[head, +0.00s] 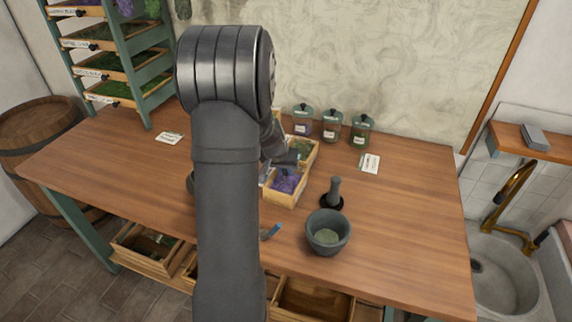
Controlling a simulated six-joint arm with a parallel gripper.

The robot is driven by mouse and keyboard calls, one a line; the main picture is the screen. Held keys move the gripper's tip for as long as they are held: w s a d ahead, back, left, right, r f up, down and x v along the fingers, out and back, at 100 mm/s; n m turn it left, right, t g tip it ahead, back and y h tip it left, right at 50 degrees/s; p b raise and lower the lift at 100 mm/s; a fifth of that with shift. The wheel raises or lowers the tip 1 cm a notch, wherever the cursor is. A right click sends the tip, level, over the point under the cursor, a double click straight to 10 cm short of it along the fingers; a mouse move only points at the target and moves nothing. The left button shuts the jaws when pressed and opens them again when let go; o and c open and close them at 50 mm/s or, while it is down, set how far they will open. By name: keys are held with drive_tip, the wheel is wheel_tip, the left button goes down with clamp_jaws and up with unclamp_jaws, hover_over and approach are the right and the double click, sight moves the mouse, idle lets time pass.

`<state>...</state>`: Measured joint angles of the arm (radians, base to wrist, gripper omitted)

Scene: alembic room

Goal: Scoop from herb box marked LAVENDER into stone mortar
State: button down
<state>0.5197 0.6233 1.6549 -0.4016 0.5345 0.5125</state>
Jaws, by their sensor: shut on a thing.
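A wooden herb box (273,200) with purple contents sits mid-table; its label cannot be read. My gripper (287,163) is over this box, partly hidden by my arm. It is shut on a small dark scoop, whose low end is at or just above the purple herb; contact cannot be told. The grey stone mortar (313,236) stands to the right and nearer the front edge. Its inside looks pale grey-green.
A second wooden box (314,152) with green herb adjoins behind. A dark pestle (334,192) stands upright behind the mortar. Lidded jars (332,127) line the back. A small blue-tipped tool (273,231) lies left of the mortar. The table's right side is clear.

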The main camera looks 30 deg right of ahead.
drive_tip(key=shift+f, duration=0.25)
drive_tip(key=shift+d, duration=0.1)
idle(0.4)
drive_tip(key=shift+w+d, duration=0.75)
drive_tip(key=shift+d, duration=0.1)
drive_tip(key=shift+r, duration=0.1)
wheel_tip(320, 180, up, 8)
idle(0.6)
drive_tip(key=shift+r, duration=0.15)
